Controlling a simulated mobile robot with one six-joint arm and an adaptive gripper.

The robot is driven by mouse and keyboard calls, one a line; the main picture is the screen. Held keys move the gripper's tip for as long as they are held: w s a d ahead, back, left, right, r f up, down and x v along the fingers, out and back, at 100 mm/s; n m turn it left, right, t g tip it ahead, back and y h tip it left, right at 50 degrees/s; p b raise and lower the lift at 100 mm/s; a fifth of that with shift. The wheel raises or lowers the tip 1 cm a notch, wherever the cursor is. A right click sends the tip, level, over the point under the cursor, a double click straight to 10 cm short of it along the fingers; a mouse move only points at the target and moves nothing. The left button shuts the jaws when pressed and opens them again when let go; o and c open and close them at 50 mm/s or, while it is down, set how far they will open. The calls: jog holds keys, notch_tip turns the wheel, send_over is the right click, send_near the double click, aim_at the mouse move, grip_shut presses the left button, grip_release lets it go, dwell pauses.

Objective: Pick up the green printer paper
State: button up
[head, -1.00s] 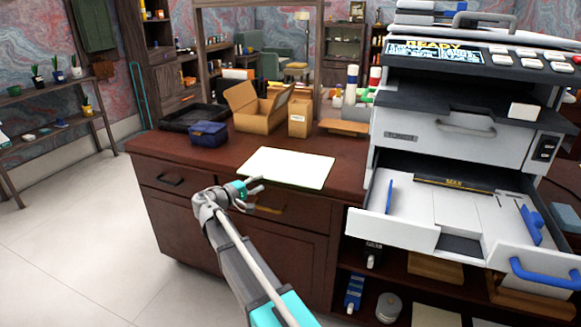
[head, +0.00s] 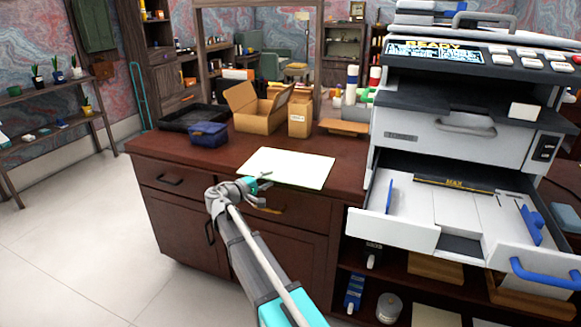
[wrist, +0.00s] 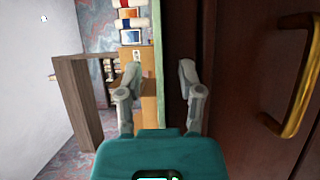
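A pale, faintly green sheet of printer paper (head: 287,167) lies flat on the dark red-brown desk near its front edge. My gripper (head: 267,183) is at that front edge, by the front left part of the sheet. In the wrist view, my gripper (wrist: 158,92) is open, with its two grey fingers apart. A thin green strip, the paper seen nearly edge-on (wrist: 159,55), runs between the fingers. Neither finger clearly touches it. In the head view, the fingertips overlap the paper's front edge.
The desk (head: 180,150) also bears a blue box (head: 208,134), a black tray (head: 190,117) and open cardboard boxes (head: 255,113) behind the paper. A large printer (head: 440,135) with its drawer pulled out stands at right. A brass drawer handle (wrist: 290,85) is close to my gripper.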

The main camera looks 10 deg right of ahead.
grip_shut()
jog(key=shift+r, duration=0.1)
dwell(0.4)
notch_tip(320, 180, up, 3)
jog(key=p, duration=0.3)
jog(key=shift+f, duration=0.2)
jog(key=s+a+r+p, duration=0.3)
jog(key=s+r+p, duration=0.7)
jog(key=s, duration=0.3)
jog(key=shift+s+a, duration=0.25)
jog(key=shift+a, duration=0.15)
jog(key=shift+r, duration=0.1)
